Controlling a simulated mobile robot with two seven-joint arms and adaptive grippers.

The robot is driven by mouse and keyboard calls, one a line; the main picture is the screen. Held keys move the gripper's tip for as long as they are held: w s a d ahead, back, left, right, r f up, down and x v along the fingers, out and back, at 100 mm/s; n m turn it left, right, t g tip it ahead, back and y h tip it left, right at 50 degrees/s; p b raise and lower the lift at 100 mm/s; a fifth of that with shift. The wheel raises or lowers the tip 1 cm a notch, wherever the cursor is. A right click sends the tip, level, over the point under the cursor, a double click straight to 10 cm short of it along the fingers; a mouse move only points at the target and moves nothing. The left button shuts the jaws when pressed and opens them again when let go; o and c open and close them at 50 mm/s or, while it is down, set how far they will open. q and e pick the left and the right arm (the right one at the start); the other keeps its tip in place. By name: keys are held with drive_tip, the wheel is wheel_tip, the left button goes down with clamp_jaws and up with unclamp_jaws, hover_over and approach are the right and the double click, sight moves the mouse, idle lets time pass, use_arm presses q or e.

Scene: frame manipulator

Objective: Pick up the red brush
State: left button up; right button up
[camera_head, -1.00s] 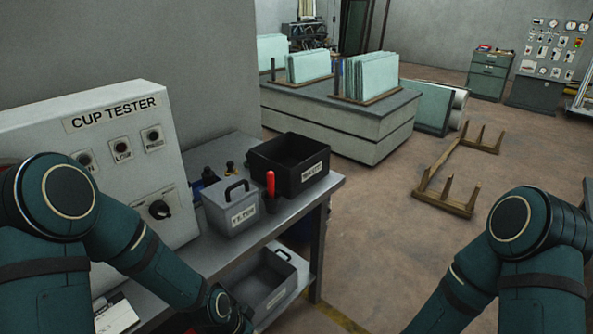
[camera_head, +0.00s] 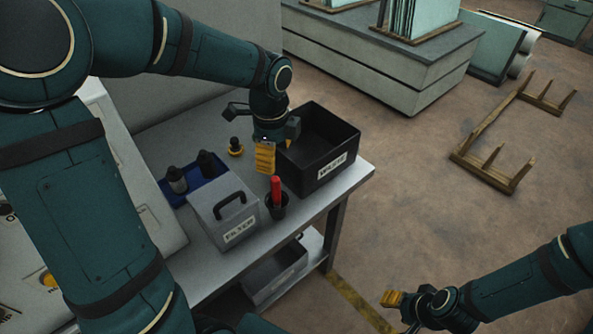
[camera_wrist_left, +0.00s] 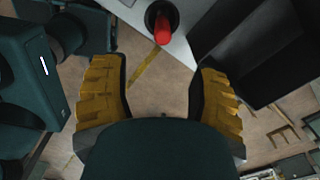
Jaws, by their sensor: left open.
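The red brush (camera_head: 276,190) stands upright in a small black cup (camera_head: 277,208) near the bench's front edge. In the left wrist view the red brush (camera_wrist_left: 165,27) and the dark cup (camera_wrist_left: 153,12) show at the top, beyond the gap between my fingers. My left gripper (camera_head: 279,145) is open and empty, above and behind the brush, beside the black bin. Its yellow finger pads are wide apart in the left wrist view (camera_wrist_left: 160,92). My right gripper (camera_head: 402,307) is low at the bottom right, away from the bench; its finger gap is unclear.
A black bin (camera_head: 341,172) stands right of the cup. A grey filter box (camera_head: 227,212) with a handle stands left of it. A lower shelf holds a grey bin (camera_head: 275,273).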

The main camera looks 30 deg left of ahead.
sight(276, 179)
use_arm(q)
drive_tip(key=shift+w+a+r, duration=0.15)
drive_tip(key=shift+w+r, duration=0.05)
drive_tip(key=shift+r, duration=0.1)
wheel_tip(276, 179, down, 9)
drive_tip(key=shift+s+r+b, duration=0.15)
drive_tip(key=shift+r+b, duration=0.05)
drive_tip(key=shift+b, duration=0.7)
drive_tip(key=f+b, duration=0.1)
drive_tip(key=f, duration=0.4)
drive_tip(key=shift+a, duration=0.2)
clamp_jaws()
